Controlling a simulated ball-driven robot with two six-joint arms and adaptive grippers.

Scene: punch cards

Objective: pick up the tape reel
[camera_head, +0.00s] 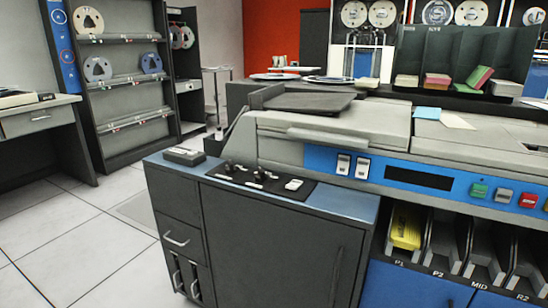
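Several tape reels are in view, and I cannot tell which one the task means. On the grey rack (122,105) at the left, a pale reel (88,20) stands on the upper shelf. A grey reel (98,69) and a blue-rimmed reel (151,63) stand on the shelf below. Two flat round things that look like reels, a nearer one (341,80) and a farther one (275,77), lie on a surface behind the machine. More reels are mounted on the tape drives (354,14) at the back right. Neither of my grippers is in view.
A large card machine (335,125) with a dark cabinet (280,240) fills the centre and right. A yellow card stack (405,228) sits in its P1 pocket. A desk (40,117) stands at the left. The tiled floor (85,235) between desk and machine is clear.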

